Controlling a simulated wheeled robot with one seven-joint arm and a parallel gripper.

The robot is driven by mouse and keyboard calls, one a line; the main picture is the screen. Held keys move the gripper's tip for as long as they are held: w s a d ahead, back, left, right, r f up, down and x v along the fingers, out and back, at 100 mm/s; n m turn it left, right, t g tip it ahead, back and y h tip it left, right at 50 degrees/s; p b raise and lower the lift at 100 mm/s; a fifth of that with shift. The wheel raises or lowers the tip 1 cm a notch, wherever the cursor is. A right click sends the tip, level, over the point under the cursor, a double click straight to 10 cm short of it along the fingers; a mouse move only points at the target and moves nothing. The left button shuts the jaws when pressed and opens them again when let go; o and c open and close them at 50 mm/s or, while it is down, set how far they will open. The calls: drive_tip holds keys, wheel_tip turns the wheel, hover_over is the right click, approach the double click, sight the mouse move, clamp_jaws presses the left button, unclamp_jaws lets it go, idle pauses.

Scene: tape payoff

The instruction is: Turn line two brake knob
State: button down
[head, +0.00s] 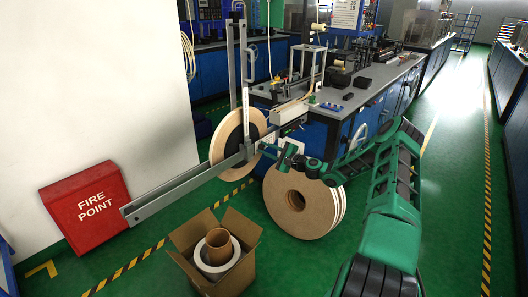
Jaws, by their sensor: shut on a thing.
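A tape payoff stand with upright grey posts carries a tan reel (226,148) on a dark hub (256,126). A long grey metal arm (185,187) reaches out from it to the lower left. My gripper (270,150) is at the end of my green arm, beside the lower right of this reel, where the grey arm meets the stand. It is shut on a small part there, which I take to be the brake knob. The knob is hidden by the jaws and too small to make out. No line number is readable.
Large tan rolls (287,205) stand on the floor just below my gripper. An open cardboard box (247,265) holds a white ring and a brown core. A red fire point box (86,207) is at left. A workbench (350,97) stands behind; green floor is free at right.

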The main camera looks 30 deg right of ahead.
drive_tip(key=shift+d+f, duration=0.25)
drive_tip(key=shift+d, duration=0.05)
drive_tip(key=c, duration=1.5)
unclamp_jaws()
drive_tip(key=shift+c, duration=0.2)
drive_tip(key=shift+a+r, duration=0.1)
drive_tip(key=shift+a, duration=0.05)
drive_tip(key=v, duration=1)
drive_tip(key=shift+s, duration=0.35)
